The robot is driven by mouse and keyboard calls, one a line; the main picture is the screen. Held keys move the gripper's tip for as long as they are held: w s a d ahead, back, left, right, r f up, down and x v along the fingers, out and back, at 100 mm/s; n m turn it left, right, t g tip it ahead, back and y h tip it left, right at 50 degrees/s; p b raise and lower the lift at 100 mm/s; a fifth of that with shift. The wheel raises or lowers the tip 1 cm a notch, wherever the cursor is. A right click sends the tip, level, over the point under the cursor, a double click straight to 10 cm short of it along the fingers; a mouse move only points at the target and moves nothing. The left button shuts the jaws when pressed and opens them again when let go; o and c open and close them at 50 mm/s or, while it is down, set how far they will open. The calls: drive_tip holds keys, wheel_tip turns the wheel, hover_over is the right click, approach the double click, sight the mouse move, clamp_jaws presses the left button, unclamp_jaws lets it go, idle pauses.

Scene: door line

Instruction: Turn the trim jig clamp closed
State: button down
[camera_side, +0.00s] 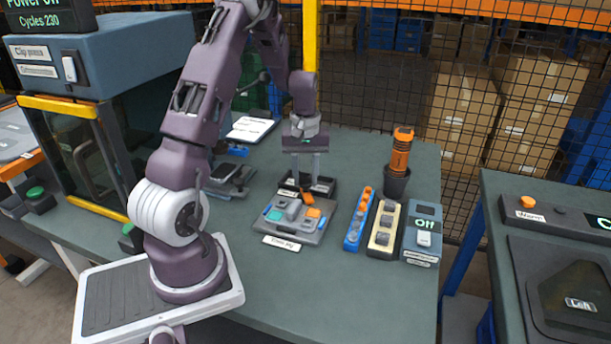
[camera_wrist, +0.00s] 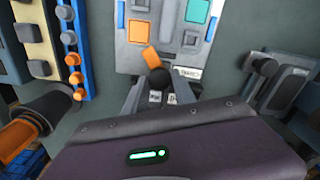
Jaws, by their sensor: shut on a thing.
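The trim jig (camera_side: 292,228) is a grey fixture with teal and orange pads and a white label at its front, on the green-grey table. Its clamp is at the far edge, with an orange lever (camera_side: 307,198) on a dark round knob. In the wrist view, the trim jig (camera_wrist: 165,28) is at the top, and the orange lever (camera_wrist: 150,58) points from the dark knob (camera_wrist: 158,79) toward the plate, slightly left. My gripper (camera_side: 304,182) points down over the clamp. Its fingers (camera_wrist: 158,88) are shut around the knob, which they partly hide.
Right of the jig are a blue strip with orange and grey parts (camera_side: 358,220), a cream strip (camera_side: 383,228), a switch box (camera_side: 423,232) reading "Off" and an orange tool (camera_side: 401,152) in a dark cup. A grey device (camera_side: 230,178) stands to the left. The front table is clear.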

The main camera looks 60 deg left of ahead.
drive_tip(key=m, duration=0.3)
drive_tip(key=shift+m, duration=0.3)
drive_tip(key=shift+r+m, duration=0.1)
drive_tip(key=shift+m, duration=1.6)
drive_tip(key=c, duration=1)
unclamp_jaws()
drive_tip(key=shift+c, duration=0.2)
